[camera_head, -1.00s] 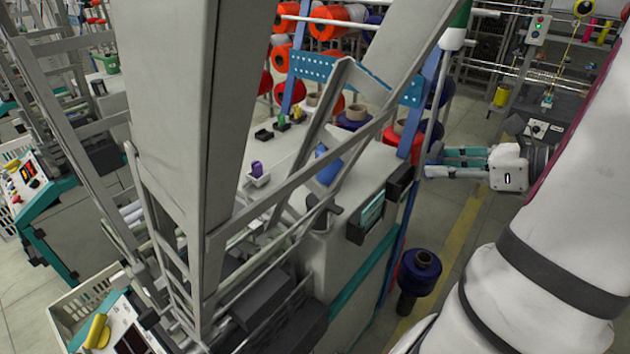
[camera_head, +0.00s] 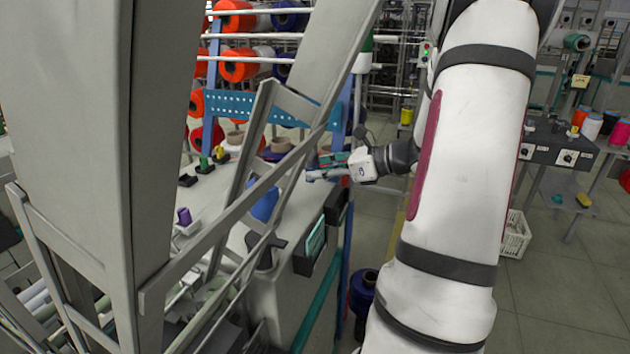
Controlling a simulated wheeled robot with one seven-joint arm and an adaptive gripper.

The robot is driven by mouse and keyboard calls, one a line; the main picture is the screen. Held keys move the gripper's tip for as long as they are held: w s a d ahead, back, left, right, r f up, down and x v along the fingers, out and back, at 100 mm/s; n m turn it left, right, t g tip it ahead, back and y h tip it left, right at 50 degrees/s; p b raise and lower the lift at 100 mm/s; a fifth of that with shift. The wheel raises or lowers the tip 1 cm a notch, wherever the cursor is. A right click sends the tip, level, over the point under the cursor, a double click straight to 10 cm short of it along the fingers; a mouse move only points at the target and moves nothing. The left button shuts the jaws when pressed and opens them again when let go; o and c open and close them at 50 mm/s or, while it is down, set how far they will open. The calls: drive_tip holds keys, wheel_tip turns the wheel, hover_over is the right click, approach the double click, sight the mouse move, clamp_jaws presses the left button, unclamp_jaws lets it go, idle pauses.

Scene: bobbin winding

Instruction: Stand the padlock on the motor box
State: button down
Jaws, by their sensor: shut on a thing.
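My gripper (camera_head: 322,168) is small in the middle of the head view, beyond the grey frame and beside the blue rack post. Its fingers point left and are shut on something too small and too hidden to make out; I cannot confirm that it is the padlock. No padlock shows clearly elsewhere. A dark box with white dials (camera_head: 546,151) stands at the right, apart from my gripper; I cannot tell whether it is the motor box.
A large grey machine frame (camera_head: 70,110) fills the left. Behind it are a thread rack with red spools (camera_head: 236,70) and a bench with a purple piece (camera_head: 184,216). A white crate (camera_head: 515,234) stands on the floor at the right. Floor (camera_head: 560,290) at the lower right is clear.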

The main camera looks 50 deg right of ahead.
sight(316, 194)
drive_tip(key=shift+w+d+f, duration=0.1)
drive_tip(key=shift+w+d, duration=0.2)
drive_tip(key=shift+w, duration=0.55)
drive_tip(key=f, duration=0.3)
drive_tip(key=shift+w+d+f, duration=0.1)
drive_tip(key=shift+w+d, duration=0.05)
drive_tip(key=shift+w, duration=0.1)
drive_tip(key=shift+f, duration=0.15)
drive_tip(key=shift+f, duration=0.15)
drive_tip(key=shift+f+b, duration=0.35)
drive_tip(key=shift+b, duration=0.05)
drive_tip(key=shift+f, duration=0.15)
drive_tip(key=c, duration=1.1)
unclamp_jaws()
